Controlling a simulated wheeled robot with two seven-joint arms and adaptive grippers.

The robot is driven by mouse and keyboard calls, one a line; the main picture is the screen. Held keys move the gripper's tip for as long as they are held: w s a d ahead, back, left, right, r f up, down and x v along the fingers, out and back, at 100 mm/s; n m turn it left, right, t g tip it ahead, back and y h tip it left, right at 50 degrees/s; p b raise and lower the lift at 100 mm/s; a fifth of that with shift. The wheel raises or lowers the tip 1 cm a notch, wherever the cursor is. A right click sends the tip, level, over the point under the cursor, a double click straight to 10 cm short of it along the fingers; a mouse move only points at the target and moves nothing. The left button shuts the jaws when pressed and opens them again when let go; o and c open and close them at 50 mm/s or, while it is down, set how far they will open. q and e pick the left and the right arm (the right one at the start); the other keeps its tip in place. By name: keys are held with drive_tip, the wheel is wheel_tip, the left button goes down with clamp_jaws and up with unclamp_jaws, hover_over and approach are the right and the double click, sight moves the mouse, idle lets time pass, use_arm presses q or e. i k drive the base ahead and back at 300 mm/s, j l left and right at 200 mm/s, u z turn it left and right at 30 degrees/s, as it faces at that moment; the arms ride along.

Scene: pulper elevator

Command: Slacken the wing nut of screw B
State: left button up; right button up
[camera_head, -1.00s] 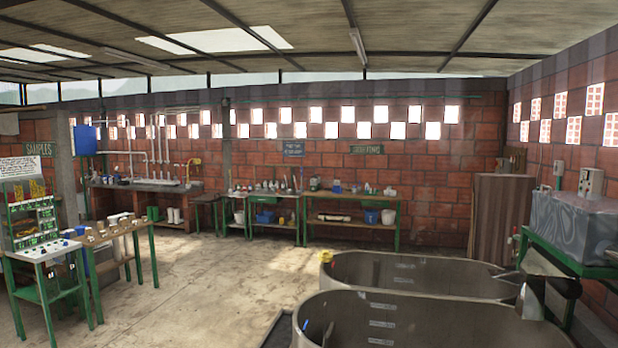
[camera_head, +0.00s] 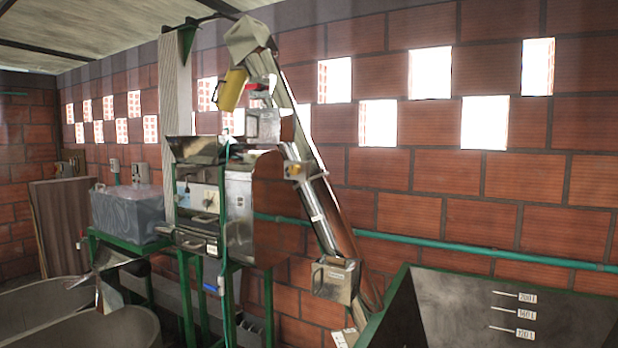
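The pulper elevator (camera_head: 315,190) shows in the head view as a long sloping chute that rises to the upper left, with a grey hood at its top. The pulper (camera_head: 205,195) stands on a green frame to the left of it. I cannot make out screw B or its wing nut among the small parts at this distance. Neither of my grippers is in view.
A dark hopper (camera_head: 500,320) with green edges and volume marks stands at the lower right. Round tanks (camera_head: 90,325) are at the lower left. A grey covered box (camera_head: 130,212) stands behind them. A green pipe (camera_head: 470,247) runs along the brick wall.

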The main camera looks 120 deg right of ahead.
sight(207, 175)
drive_tip(key=z, duration=3.35)
drive_tip(key=i+u, duration=0.45)
drive_tip(key=i, duration=0.5)
drive_tip(key=i+l, duration=0.1)
drive_tip(key=i, duration=0.5)
drive_tip(key=i+l+u, duration=0.15)
drive_tip(key=i, duration=0.45)
drive_tip(key=i+l, duration=0.1)
drive_tip(key=i, duration=0.5)
drive_tip(key=j+u, duration=0.05)
